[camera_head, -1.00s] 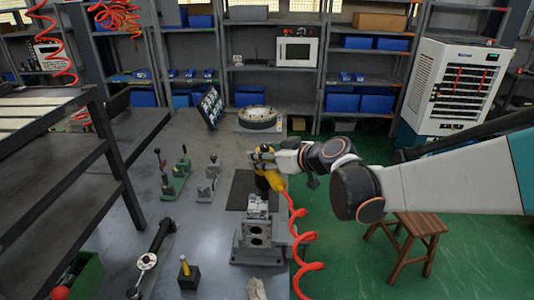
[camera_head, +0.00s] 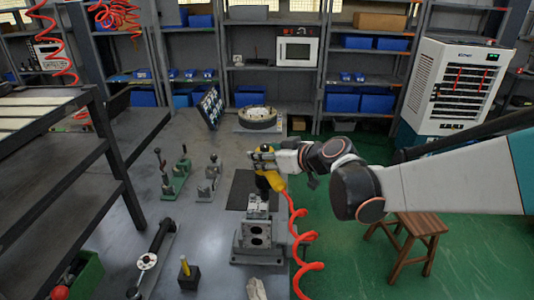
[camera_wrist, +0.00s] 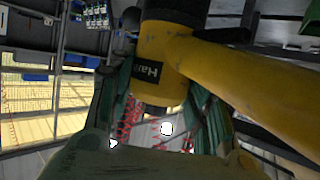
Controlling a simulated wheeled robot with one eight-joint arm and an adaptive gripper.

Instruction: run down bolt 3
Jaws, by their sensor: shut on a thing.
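My gripper (camera_head: 275,158) is shut on a yellow power tool (camera_head: 267,167) with a dark lower end and a red coiled hose. In the wrist view the same tool (camera_wrist: 165,55) fills the top and right, between the green-grey fingers. The grey valve block (camera_head: 258,238) stands near the bench's right edge, with two dark round openings on its front. The tool's dark end hangs over the back part of the block. I cannot tell whether it touches anything. The bolts are too small to tell apart, so bolt 3 is not identifiable.
A black mat (camera_head: 240,190) lies behind the block. To the left are hand clamps (camera_head: 209,181), a dark bar tool (camera_head: 155,245) and a black block with a yellow pin (camera_head: 187,273). A glove (camera_head: 256,288) lies at the front. A wooden stool (camera_head: 408,235) stands right.

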